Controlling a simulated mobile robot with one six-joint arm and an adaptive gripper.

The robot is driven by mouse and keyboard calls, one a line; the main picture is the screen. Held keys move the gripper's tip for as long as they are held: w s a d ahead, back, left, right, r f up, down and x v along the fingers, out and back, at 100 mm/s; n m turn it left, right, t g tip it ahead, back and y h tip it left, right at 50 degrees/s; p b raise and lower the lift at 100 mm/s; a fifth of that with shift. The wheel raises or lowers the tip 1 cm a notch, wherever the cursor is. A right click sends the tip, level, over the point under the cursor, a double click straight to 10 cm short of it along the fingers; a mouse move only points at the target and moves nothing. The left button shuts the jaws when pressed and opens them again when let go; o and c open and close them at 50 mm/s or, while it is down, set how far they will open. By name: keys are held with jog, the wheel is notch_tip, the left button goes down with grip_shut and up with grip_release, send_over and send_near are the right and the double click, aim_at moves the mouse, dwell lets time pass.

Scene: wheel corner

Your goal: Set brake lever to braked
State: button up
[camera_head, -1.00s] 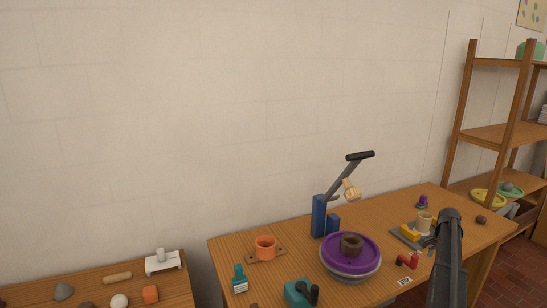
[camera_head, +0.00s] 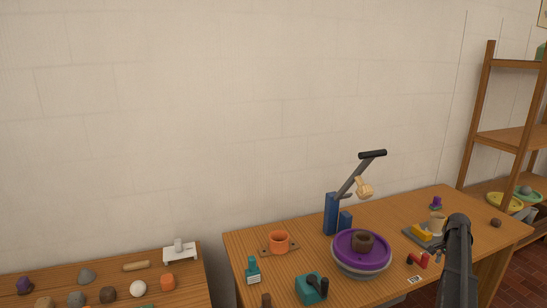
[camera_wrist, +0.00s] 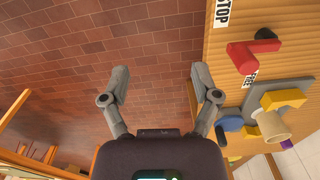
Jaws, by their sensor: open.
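The brake lever (camera_head: 418,260) is a small red lever with a black part, at the right front of the workbench. In the wrist view the red lever (camera_wrist: 243,57) lies between a STOP label (camera_wrist: 222,12) and a FREE label (camera_wrist: 249,80). Its red knob appears nearer the FREE label. My gripper (camera_wrist: 160,85) is open and empty, its fingers spread over the brick floor just off the table edge. The lever is to the right of the fingers and apart from them. In the head view my arm shows at the right, and the fingertips cannot be made out.
A purple wheel (camera_head: 345,251) holds a brown pot. Behind it stands a blue stand (camera_head: 331,214) with a black-handled lever. A teal box (camera_head: 308,290) with a black lever is at the front. A grey board (camera_wrist: 290,90) with yellow blocks and a beige cup lies near the brake lever.

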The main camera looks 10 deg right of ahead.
jog(key=s+a+r+n, duration=0.15)
jog(key=a+n, duration=0.65)
jog(key=a, duration=2.4)
jog(key=s+a+n, duration=0.2)
jog(key=s+a, duration=0.2)
jog(key=a, duration=0.4)
jog(key=s+a+n+p, duration=0.1)
jog(key=s+a+n, duration=0.2)
jog(key=s+a, duration=0.2)
jog(key=s+a+n, duration=0.3)
jog(key=s+a, duration=0.2)
jog(key=a, duration=0.6)
jog(key=shift+s+r+p, duration=0.2)
jog(key=shift+p, duration=0.2)
